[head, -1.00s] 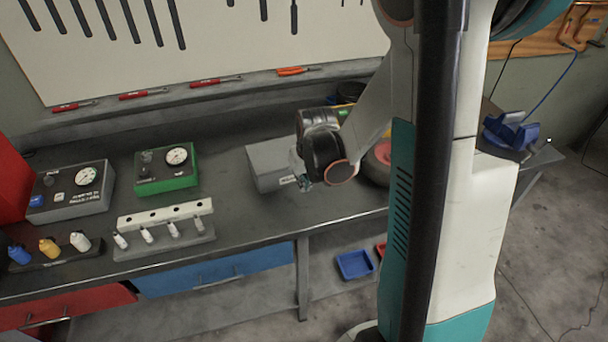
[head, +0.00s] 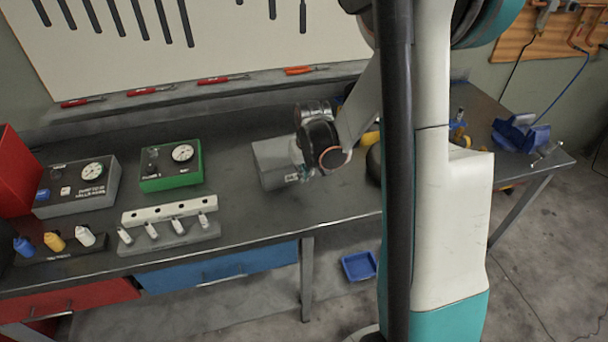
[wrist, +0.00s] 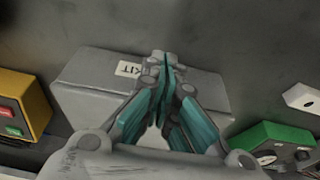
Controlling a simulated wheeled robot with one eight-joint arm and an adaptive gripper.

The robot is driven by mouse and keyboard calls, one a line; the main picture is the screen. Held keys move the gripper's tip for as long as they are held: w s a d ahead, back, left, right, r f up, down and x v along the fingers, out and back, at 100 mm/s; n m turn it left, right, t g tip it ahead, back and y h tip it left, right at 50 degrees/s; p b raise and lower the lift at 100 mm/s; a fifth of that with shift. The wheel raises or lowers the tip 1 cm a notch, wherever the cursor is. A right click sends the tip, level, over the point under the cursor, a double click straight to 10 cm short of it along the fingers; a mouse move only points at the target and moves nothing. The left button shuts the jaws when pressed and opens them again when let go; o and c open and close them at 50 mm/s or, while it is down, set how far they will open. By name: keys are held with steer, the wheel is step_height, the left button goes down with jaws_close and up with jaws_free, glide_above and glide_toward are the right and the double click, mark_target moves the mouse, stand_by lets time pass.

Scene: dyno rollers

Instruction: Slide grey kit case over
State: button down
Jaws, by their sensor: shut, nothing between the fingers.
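The grey kit case (head: 268,158) sits on the workbench in the head view, right of the green gauge box. In the wrist view the kit case (wrist: 85,75) lies beyond my fingers, with a white label reading "KIT" on it. My gripper (head: 304,174) is at the right end of the case in the head view. In the wrist view my gripper (wrist: 163,62) has its teal fingers together at the tips, with nothing between them. The fingers overlap the case in the picture; whether they touch it I cannot tell. My wrist hides part of the case.
A green gauge box (head: 171,166) and a grey gauge box (head: 78,187) stand to the left. A white rack with small bottles (head: 170,215) is near the front edge. A yellow box (wrist: 22,105) is beside the case. Bare bench lies between green box and case.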

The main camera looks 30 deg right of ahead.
steer(key=w, duration=0.3)
steer(key=w+d, duration=0.1)
steer(key=w, duration=0.3)
steer(key=w+d+b, duration=0.1)
steer(key=w, duration=0.3)
steer(key=shift+w+d, duration=0.2)
